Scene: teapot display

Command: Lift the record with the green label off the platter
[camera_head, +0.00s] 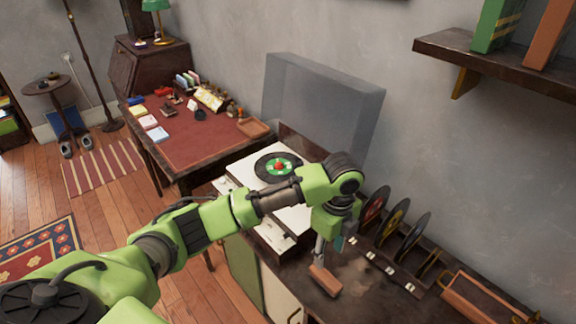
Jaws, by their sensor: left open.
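The record with the green label (263,165) lies flat on the pale turntable (239,171), partly bordered by my arm in the picture. A small red piece (279,167) sits at the middle of its label. The platter under it is hidden. My left gripper (330,247) points down to the right of the turntable, apart from the record. It is open; its fingertips are small and partly hidden. A brown wooden block (325,281) lies just below it; I cannot tell whether they touch. My right gripper is out of view.
A translucent lid (322,105) stands upright behind the turntable. Several records stand in a rack (386,262) at right, beside a brown tray (484,301). A desk (200,140) with small items stands behind left. A wall shelf (490,60) juts out at upper right.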

